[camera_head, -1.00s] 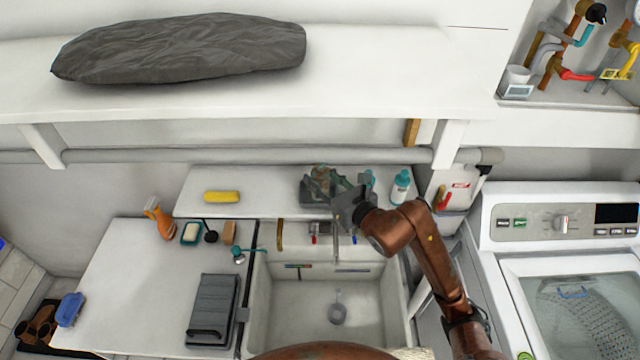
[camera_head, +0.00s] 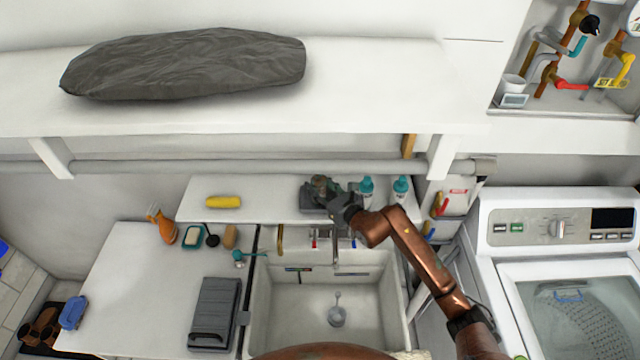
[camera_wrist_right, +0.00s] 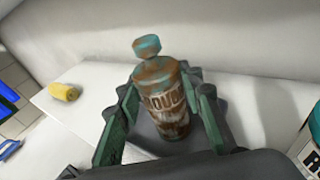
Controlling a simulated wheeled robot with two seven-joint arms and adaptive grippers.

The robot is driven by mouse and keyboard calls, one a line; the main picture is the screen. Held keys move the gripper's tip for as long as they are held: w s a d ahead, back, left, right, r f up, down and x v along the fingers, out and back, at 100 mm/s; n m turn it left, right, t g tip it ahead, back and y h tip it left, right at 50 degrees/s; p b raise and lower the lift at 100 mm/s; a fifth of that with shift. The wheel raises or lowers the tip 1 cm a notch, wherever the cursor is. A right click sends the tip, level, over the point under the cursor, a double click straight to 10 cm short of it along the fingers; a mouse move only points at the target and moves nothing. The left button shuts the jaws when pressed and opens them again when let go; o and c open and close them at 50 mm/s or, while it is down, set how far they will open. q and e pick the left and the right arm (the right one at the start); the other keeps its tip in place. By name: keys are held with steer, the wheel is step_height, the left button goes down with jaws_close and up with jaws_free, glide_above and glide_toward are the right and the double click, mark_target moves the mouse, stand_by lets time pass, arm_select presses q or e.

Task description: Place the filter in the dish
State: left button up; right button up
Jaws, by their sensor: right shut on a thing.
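My right gripper (camera_head: 328,190) is at the back counter, its green fingers (camera_wrist_right: 164,125) on either side of a rusty, teal-topped canister (camera_wrist_right: 165,98). The fingers are shut on this canister, which stands nearly upright over a dark grey tray-like dish (camera_wrist_right: 150,137). The canister top (camera_head: 319,182) and the dish's left part (camera_head: 308,201) also show in the head view. Whether the canister touches the dish is hidden. I cannot tell for sure which thing is the filter; a small grey round piece with a stem (camera_head: 337,316) lies in the sink. My left gripper is not in view.
Two teal-capped bottles (camera_head: 367,190) (camera_head: 401,189) stand close right of the gripper. A tap (camera_head: 335,248) and the sink (camera_head: 372,333) are in front. A shelf (camera_head: 400,82) overhangs behind.

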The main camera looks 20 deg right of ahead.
steer(key=shift+f, duration=0.2)
steer(key=o, duration=1.3)
steer(key=shift+r, duration=0.15)
steer(key=shift+b+v, duration=0.85)
steer(key=shift+v, duration=5.15)
